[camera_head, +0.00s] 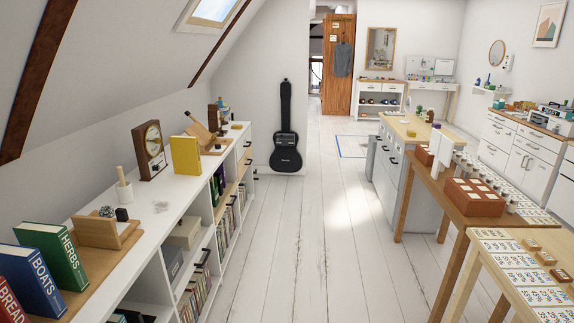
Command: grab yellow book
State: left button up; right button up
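A yellow book (186,155) stands upright on top of the long white shelf unit (160,217) along the left wall. It is between a brown wooden clock (150,150) and a wooden stand with a slanted board (203,138). Its cover faces the room and nothing hides it from the front. Neither of my grippers is in the picture.
Green (52,252), blue (38,280) and red (10,300) books stand at the near left. White plank floor (290,235) is clear between the shelf and the wooden tables (450,200) at right.

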aim_at(185, 149)
jog(key=i+l, duration=0.1)
jog(key=i, duration=2.15)
jog(key=i+u, duration=0.5)
jog(key=i+l+u, duration=0.3)
jog(key=i+u, duration=0.2)
jog(key=i+l+u, duration=0.35)
jog(key=u, duration=0.15)
jog(key=i+l+u, duration=0.3)
jog(key=l+u, duration=0.15)
jog(key=l, duration=0.15)
